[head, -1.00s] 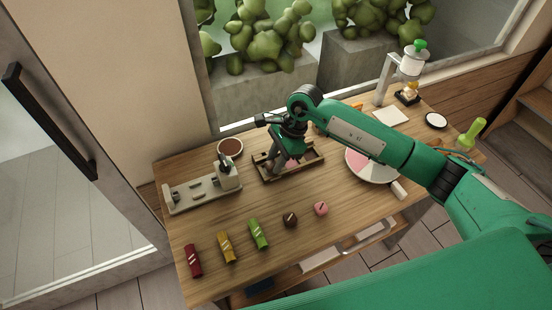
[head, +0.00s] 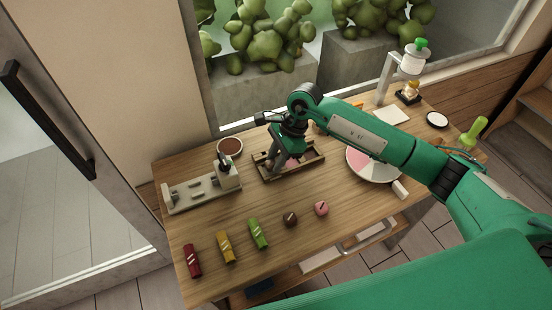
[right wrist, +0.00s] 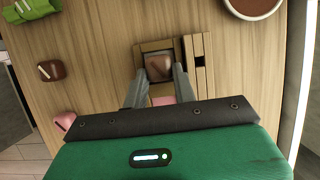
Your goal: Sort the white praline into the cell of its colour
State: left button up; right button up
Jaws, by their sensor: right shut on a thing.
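My right gripper (head: 277,166) points down into the small wooden divided tray (head: 262,179) at the back middle of the table. In the right wrist view its fingers (right wrist: 159,72) stand on either side of a brownish-looking praline (right wrist: 158,67), shut on it at one cell of the tray. The shade there leaves its true colour unclear; no plainly white praline shows. A cell with a pink floor (right wrist: 162,101) lies beside it. A dark brown praline (head: 290,219) and a pink praline (head: 321,208) sit on the table in front. My left gripper is not seen.
Red (head: 192,260), yellow (head: 226,246) and green (head: 258,233) wrapped bars lie at the front left. A grey fixture (head: 200,190) and a brown-filled bowl (head: 230,147) stand left of the tray. A pink-and-white round plate (head: 372,168) lies to the right, under my arm.

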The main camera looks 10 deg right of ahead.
dwell(0.3)
jog(key=o, duration=0.9)
jog(key=shift+o, duration=0.2)
jog(key=shift+r, duration=0.1)
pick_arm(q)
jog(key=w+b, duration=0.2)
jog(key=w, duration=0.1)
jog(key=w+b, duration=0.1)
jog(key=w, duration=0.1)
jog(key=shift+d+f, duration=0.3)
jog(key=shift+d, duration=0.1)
pick_arm(e)
jog(key=s+v, duration=0.1)
jog(key=v, duration=1.2)
jog(key=shift+w+r, duration=0.4)
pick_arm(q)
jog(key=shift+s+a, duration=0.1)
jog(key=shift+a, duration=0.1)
pick_arm(e)
jog(key=shift+d, duration=0.1)
